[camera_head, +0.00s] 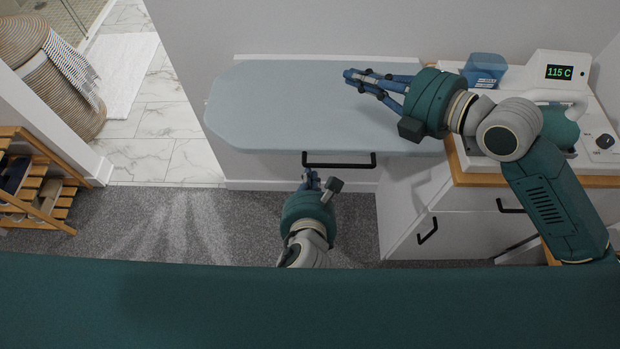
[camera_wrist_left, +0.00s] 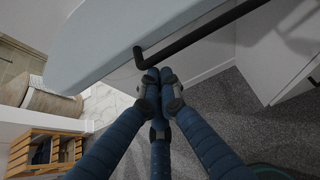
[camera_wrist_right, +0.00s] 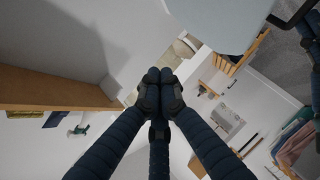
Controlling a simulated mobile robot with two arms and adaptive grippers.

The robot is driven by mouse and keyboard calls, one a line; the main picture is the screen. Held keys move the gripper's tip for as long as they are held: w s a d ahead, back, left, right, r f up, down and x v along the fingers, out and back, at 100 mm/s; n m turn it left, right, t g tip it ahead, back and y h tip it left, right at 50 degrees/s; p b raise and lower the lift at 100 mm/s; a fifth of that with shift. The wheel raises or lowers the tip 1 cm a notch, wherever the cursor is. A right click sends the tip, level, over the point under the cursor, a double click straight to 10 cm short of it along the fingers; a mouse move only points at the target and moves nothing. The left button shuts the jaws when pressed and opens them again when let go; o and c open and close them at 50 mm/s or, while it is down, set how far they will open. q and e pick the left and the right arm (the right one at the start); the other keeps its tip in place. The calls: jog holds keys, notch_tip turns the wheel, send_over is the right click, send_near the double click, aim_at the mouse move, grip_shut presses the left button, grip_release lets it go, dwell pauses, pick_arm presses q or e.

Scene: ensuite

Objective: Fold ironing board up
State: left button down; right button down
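The light blue-grey ironing board (camera_head: 290,105) lies flat and unfolded in front of the wall. A black bar handle (camera_head: 340,165) shows at its near edge. My left gripper (camera_head: 310,177) is just below the left end of this handle. In the left wrist view its fingertips (camera_wrist_left: 159,76) are together, beside the bent end of the handle (camera_wrist_left: 190,42), with nothing visible between them. My right gripper (camera_head: 352,78) is over the far right part of the board in the head view. In the right wrist view its fingertips (camera_wrist_right: 160,76) are together and empty; the board (camera_wrist_right: 220,20) shows at upper right.
A white cabinet (camera_head: 420,215) with black handles stands right of the board. On its top are an iron station with a "115 C" display (camera_head: 560,72) and a blue container (camera_head: 485,68). A wooden shoe rack (camera_head: 35,190) stands at left. Grey carpet (camera_head: 180,225) is clear.

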jog(key=c, duration=2.5)
grip_release()
jog(key=o, duration=0.8)
jog(key=shift+o, duration=0.2)
jog(key=shift+s+d, duration=0.1)
